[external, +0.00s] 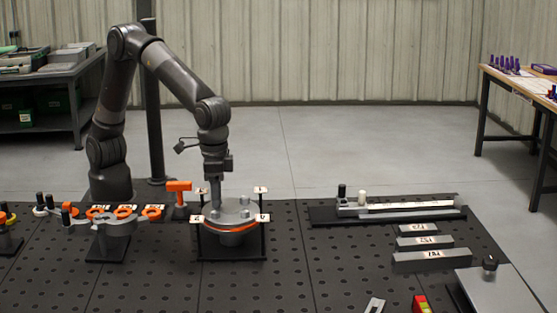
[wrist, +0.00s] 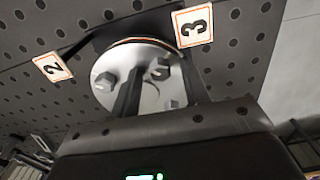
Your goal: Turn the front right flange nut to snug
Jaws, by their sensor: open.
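The round grey flange (external: 236,213) with an orange ring under it sits on a dark stand among numbered tags. In the wrist view the flange's pale face (wrist: 148,98) shows several hex nuts, one at its left (wrist: 106,80), one near its upper right (wrist: 160,69) and one at its lower right (wrist: 170,103). My gripper (external: 215,203) points straight down over the left part of the flange. In the wrist view my gripper (wrist: 160,77) is open, its dark fingers reaching over the flange face and hiding part of it. I cannot tell whether a finger touches a nut.
Tag 2 (wrist: 53,66) and tag 3 (wrist: 194,25) stand beside the flange. An orange T-shaped tool (external: 179,187) stands just left of it. A rack with orange rings (external: 123,211) is further left. Grey bars (external: 425,241) and a long fixture (external: 400,208) lie to the right.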

